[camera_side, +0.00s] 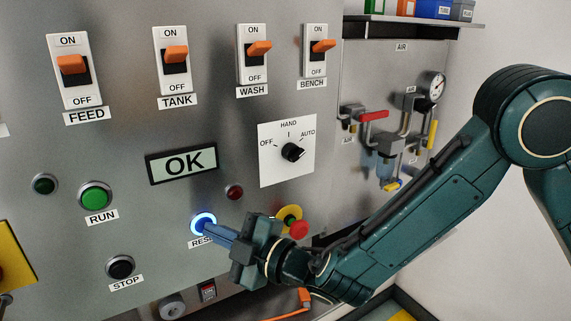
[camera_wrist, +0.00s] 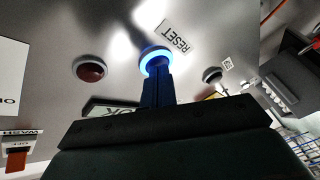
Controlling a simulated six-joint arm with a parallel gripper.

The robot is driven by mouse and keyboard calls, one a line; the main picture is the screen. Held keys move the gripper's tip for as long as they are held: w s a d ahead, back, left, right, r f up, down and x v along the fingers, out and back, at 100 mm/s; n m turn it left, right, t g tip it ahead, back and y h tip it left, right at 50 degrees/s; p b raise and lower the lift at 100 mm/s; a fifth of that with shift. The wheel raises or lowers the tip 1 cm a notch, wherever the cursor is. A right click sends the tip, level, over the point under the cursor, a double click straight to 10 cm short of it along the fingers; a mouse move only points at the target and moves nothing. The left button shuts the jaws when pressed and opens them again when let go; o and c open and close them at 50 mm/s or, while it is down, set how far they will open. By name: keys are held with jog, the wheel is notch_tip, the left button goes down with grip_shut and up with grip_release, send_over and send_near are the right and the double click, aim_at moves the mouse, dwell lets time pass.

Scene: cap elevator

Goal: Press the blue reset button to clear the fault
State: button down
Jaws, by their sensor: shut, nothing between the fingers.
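The blue reset button (camera_side: 203,223) sits on the grey panel with a glowing blue ring, above a label partly hidden by my gripper. In the wrist view the lit button (camera_wrist: 157,57) is beside the RESET label (camera_wrist: 177,38). My gripper (camera_side: 211,230) is shut and empty, its blue fingers pointing at the button. The fingertips (camera_wrist: 157,72) overlap the button's face in both views; I cannot tell whether they touch it or how far it is pressed. The display (camera_side: 182,164) reads OK.
A green RUN button (camera_side: 95,196) and a black STOP button (camera_side: 120,267) are to the left. A dark red lamp (camera_side: 234,192) is just above right. A red emergency button (camera_side: 298,229) on yellow is close to my wrist. A rotary selector (camera_side: 293,152) is above.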

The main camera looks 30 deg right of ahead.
jog(key=shift+s, duration=2.75)
